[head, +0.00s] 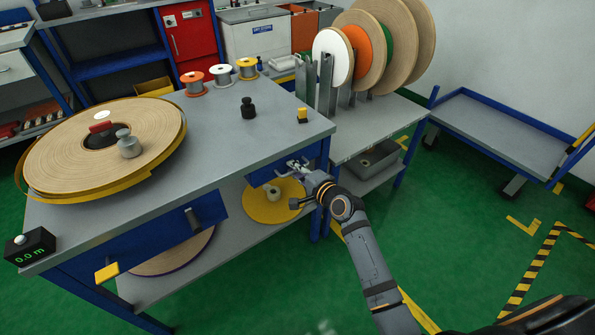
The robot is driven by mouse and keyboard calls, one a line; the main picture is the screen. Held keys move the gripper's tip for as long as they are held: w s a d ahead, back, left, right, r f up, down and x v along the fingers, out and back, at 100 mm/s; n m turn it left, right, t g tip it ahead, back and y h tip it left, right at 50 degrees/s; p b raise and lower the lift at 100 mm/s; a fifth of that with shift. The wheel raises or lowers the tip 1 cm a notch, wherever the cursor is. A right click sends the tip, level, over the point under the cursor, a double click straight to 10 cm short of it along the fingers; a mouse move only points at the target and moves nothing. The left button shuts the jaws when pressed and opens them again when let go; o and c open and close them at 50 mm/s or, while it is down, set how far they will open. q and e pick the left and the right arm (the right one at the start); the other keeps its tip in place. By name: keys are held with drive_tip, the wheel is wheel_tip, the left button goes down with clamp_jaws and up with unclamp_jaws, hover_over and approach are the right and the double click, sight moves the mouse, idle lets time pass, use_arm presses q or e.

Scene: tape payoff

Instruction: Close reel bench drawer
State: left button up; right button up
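The reel bench (222,140) has a grey top and blue front panels. A blue drawer front (150,243) with a grey upright handle (193,218) shows below the top at left. I cannot tell clearly whether that drawer stands out from the bench. My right gripper (297,167) is at the bench's front edge near the right corner, beside the blue front section there, well right of that handle. Its fingers are small and partly overlap the bench, so their opening and any contact are unclear. My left gripper is out of view.
A large tape reel (60,155) and several small spools stand on the bench top, with a counter box (30,246) at its left corner. A yellow disc (258,208) lies on the lower shelf. A side table with upright reels (408,30) stands right.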

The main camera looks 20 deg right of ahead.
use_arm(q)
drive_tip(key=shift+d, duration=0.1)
use_arm(e)
drive_tip(key=v, duration=1.2)
drive_tip(key=shift+a, duration=0.1)
